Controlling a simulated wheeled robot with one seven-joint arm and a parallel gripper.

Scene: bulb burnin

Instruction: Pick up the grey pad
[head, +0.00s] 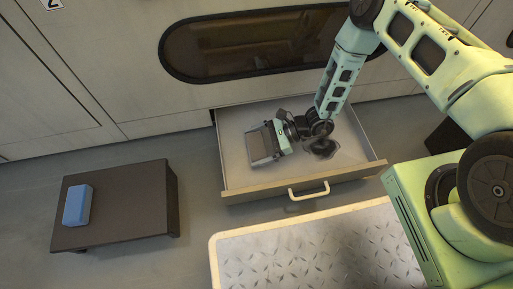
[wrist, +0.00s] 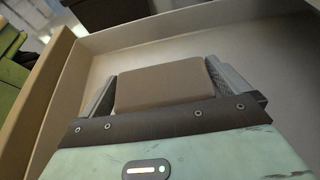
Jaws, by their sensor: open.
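The grey pad (wrist: 163,86) is a smooth, rounded block, brownish grey in the wrist view. It lies inside the open drawer (head: 355,178). My gripper (wrist: 166,74) is open, with one finger on the left side of the pad and one on the right. The fingers are close along its sides; I cannot tell whether either touches it. In the head view the pad (head: 262,146) shows between the fingers. Its near end is hidden by my gripper's body in the wrist view.
The drawer walls stand close around my gripper, and the drawer front has a pale handle (head: 308,191). A blue block (head: 77,205) sits on a low dark table (head: 130,200) at the left. A metal tread plate platform (head: 310,250) lies in front of the drawer.

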